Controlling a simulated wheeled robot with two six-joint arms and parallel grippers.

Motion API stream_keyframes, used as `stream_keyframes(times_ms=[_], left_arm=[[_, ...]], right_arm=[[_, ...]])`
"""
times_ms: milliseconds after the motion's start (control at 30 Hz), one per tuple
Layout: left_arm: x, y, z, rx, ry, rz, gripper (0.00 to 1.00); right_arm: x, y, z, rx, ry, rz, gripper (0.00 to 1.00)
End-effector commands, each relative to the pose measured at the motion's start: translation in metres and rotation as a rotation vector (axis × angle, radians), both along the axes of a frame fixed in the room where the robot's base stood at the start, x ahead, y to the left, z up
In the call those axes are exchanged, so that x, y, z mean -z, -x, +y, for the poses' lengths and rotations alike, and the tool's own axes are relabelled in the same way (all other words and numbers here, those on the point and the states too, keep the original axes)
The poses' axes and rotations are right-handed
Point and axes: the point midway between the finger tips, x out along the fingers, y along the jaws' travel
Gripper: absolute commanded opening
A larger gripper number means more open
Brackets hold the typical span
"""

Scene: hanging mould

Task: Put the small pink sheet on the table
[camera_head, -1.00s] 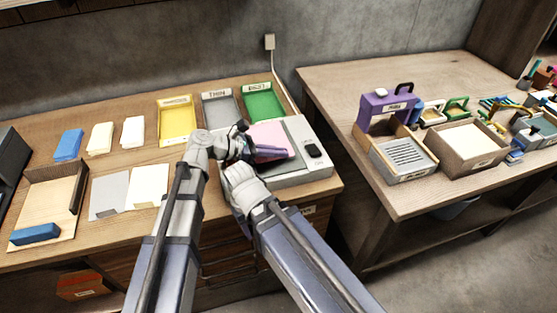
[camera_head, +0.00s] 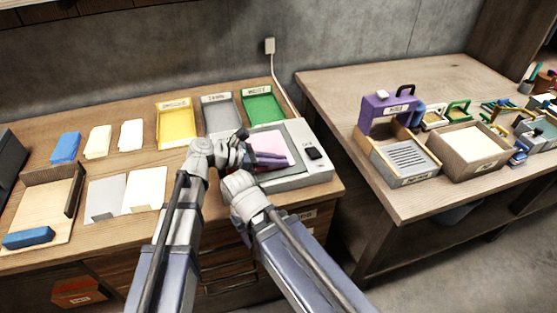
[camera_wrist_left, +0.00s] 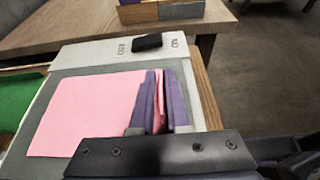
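The small pink sheet (camera_head: 275,142) is over the grey panel of a pale box-like device (camera_head: 298,178). In the left wrist view the sheet (camera_wrist_left: 85,112) looks flat, and a pink strip of it shows between my two purple fingers. My left gripper (camera_head: 268,160) is at the sheet's near edge, its fingers close together on it; it also shows in the left wrist view (camera_wrist_left: 160,100). Whether the sheet touches the panel is hard to tell. My right arm ends just in front of the device, and its fingers are hidden.
Yellow (camera_head: 177,122), grey (camera_head: 220,115) and green (camera_head: 263,104) trays stand behind the device. Blue (camera_head: 66,146) and pale stacks lie to the left, with grey and cream sheets in front. A second table (camera_head: 350,85) at right holds a purple case (camera_head: 388,108) and boxes.

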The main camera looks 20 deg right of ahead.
Motion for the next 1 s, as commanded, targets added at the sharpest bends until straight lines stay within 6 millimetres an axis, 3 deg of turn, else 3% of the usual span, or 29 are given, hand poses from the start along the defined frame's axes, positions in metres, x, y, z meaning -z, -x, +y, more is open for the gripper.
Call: stream_keyframes(times_ms=[167, 433, 600, 1000], left_arm=[[0.000, 0.000, 0.000, 0.000, 0.000, 0.000, 0.35], [-0.002, 0.000, 0.000, 0.000, 0.000, 0.000, 0.35], [-0.018, 0.000, 0.000, 0.000, 0.000, 0.000, 0.35], [-0.048, 0.002, 0.079, -0.003, 0.001, 0.000, 0.35]], right_arm=[[0.000, 0.000, 0.000, 0.000, 0.000, 0.000, 0.50], [-0.002, 0.000, 0.000, 0.000, 0.000, 0.000, 0.50], [-0.018, 0.000, 0.000, 0.000, 0.000, 0.000, 0.50], [-0.048, 0.000, 0.000, 0.001, 0.000, 0.000, 0.50]])
